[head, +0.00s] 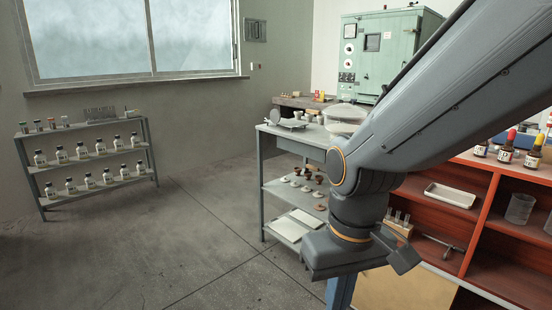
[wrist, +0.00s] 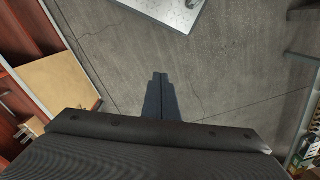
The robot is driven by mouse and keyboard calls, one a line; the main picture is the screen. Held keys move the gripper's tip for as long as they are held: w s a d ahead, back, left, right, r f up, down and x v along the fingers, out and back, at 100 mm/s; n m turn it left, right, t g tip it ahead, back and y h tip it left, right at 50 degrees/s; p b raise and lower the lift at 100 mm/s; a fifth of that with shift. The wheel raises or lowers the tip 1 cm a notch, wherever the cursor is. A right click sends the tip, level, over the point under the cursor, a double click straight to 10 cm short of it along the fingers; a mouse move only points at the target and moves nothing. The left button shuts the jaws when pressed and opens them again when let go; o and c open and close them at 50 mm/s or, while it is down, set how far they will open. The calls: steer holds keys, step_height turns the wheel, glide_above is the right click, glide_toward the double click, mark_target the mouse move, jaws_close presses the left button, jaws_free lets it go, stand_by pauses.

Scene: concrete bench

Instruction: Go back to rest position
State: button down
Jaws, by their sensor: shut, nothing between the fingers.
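My gripper (wrist: 160,76) points down over the bare concrete floor in the wrist view. Its two dark fingers are together, with nothing between them. In the head view my grey arm reaches in from the upper right and bends down at the wrist. The fingertips are hidden there behind the gripper body. The gripper is in front of the red shelf unit (head: 483,195) and the grey metal bench (head: 263,170), apart from both as far as I can tell.
A low rack (head: 95,183) with several bottles stands by the left wall. A green cabinet (head: 385,60) stands at the back. Dropper bottles (head: 506,150) stand on the red unit. A white tray (head: 451,195) lies on its shelf. The floor (head: 170,240) at left and centre is clear.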

steer(key=d+r+m+p, duration=0.3)
steer(key=d+r+p, duration=0.6)
steer(key=p, duration=0.8)
steer(key=shift+s+d+r+h, duration=0.3)
steer(key=shift+s+r, duration=0.1)
steer(key=shift+r, duration=0.7)
